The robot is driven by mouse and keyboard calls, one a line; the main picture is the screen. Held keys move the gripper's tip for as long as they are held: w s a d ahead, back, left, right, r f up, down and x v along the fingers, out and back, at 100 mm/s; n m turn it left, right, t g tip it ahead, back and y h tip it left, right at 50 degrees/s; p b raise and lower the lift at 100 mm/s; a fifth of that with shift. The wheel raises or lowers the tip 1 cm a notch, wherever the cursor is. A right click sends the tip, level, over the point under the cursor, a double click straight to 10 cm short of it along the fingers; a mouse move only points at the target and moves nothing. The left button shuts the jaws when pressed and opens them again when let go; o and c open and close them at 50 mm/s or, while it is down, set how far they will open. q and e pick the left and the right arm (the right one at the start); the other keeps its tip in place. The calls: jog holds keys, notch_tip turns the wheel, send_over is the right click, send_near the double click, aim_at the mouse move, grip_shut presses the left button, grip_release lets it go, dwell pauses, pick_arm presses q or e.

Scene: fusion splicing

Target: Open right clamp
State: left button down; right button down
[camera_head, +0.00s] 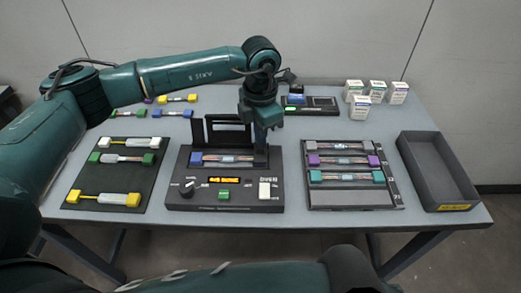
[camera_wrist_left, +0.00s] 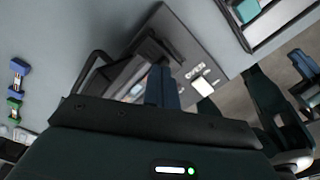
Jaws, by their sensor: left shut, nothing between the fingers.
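The fusion splicer (camera_head: 224,203) is a dark box near the middle of the table, with a raised black lid frame (camera_head: 207,131) at its back. A blue-ended fibre piece (camera_head: 228,159) lies across its top. My left gripper (camera_head: 262,146) points down over the right end of this piece, its fingers shut and empty. The right clamp is at that spot, hidden by the gripper, so its state cannot be told. In the left wrist view, the closed blue-grey fingers (camera_wrist_left: 162,88) reach down to the splicer (camera_wrist_left: 190,42).
A left mat (camera_head: 88,169) holds yellow- and green-ended pieces. A right tray (camera_head: 308,195) holds several coloured pieces. An empty grey bin (camera_head: 415,172) stands far right. Small white boxes (camera_head: 358,107) and a dark device (camera_head: 321,104) stand at the back.

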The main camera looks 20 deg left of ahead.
pick_arm(q)
notch_tip(320, 180, up, 8)
jog(key=w+p, duration=0.3)
jog(key=shift+a+p, duration=0.35)
jog(key=shift+a, duration=0.05)
dwell(0.3)
jog(key=shift+s, duration=0.1)
dwell(0.9)
